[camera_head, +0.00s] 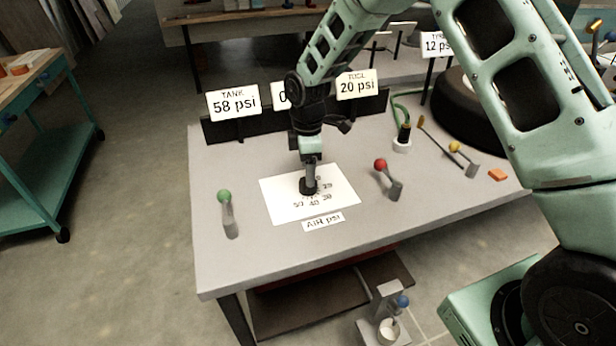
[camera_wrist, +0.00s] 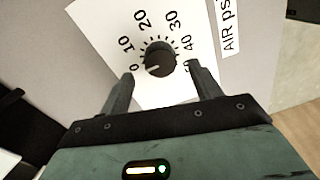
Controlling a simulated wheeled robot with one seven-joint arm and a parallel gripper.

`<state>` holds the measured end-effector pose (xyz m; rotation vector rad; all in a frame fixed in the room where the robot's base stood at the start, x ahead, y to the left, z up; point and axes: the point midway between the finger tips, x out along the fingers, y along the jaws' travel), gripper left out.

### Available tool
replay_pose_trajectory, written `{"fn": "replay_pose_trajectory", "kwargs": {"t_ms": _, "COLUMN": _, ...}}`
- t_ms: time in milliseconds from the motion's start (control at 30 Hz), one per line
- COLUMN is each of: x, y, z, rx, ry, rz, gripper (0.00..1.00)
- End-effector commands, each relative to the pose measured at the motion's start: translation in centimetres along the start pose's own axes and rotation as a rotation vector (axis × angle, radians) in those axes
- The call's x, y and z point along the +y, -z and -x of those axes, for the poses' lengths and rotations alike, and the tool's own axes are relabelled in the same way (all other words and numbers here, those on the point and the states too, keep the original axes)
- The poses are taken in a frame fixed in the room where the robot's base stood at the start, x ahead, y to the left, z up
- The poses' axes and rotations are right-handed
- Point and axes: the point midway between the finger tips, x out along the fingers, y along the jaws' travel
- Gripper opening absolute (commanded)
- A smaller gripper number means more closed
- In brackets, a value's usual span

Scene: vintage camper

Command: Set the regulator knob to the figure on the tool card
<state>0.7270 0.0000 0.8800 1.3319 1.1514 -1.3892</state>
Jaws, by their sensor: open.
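The regulator knob (camera_wrist: 160,58) is a black round knob on a white dial sheet (camera_wrist: 100,30) marked from 0 to 50. Its pale pointer mark faces lower left, near the 0. The dial sheet (camera_head: 280,205) lies on the bench in the head view, with an "AIR psi" label in front. The tool card (camera_head: 357,86) reads 20 psi. My gripper (camera_wrist: 160,71) is open, one finger on each side of the knob, with visible gaps. In the head view my gripper (camera_head: 309,178) points down at the dial's middle and partly hides the figures.
A tank card (camera_head: 233,102) reads 58 psi; the card beside it is mostly hidden by my arm. A green-knobbed lever (camera_head: 228,212) stands left of the dial and a red-knobbed lever (camera_head: 388,178) right. A tyre (camera_head: 462,112) lies at the back right.

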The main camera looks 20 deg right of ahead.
Motion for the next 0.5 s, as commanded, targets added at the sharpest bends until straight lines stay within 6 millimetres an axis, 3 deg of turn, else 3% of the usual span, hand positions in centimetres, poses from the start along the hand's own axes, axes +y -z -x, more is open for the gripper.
{"fn": "replay_pose_trajectory", "kwargs": {"t_ms": 200, "x": 0.0, "y": 0.0, "z": -2.9, "rx": -0.001, "ry": 0.001, "rz": 0.000, "gripper": 0.64}}
{"fn": "replay_pose_trajectory", "kwargs": {"t_ms": 500, "x": 0.0, "y": 0.0, "z": -3.8, "rx": 0.000, "ry": -0.001, "rz": 0.000, "gripper": 0.64}}
